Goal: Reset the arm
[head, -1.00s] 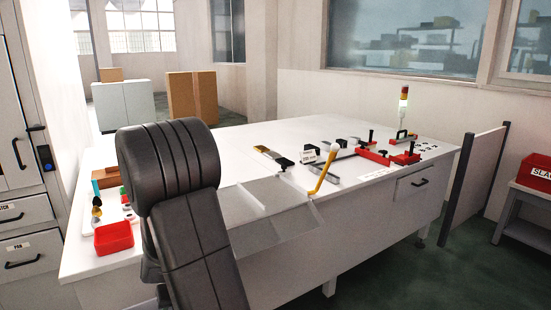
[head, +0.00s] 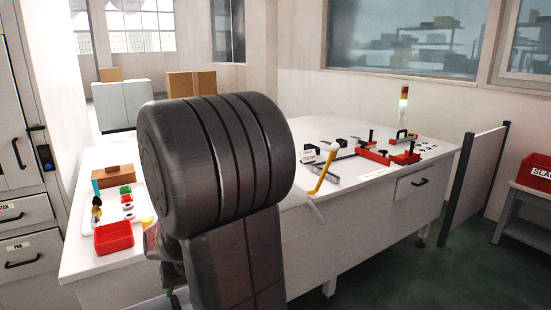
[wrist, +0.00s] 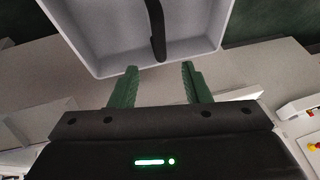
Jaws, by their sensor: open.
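My gripper (wrist: 157,85) shows in the wrist view with its two green fingers spread apart and nothing between them. Beyond the fingertips is a light grey tray or bin (wrist: 205,57) with a dark strap-like part across it. In the head view my dark arm link fills the middle and hides my gripper and the centre of the white bench (head: 405,195).
A red bin (head: 113,238) and a white tray of small coloured parts stand on the bench's left. Red fixtures (head: 375,156), a yellow lever (head: 324,170) and a signal light (head: 403,105) stand on the right. A grey panel (head: 474,175) borders the bench's right end.

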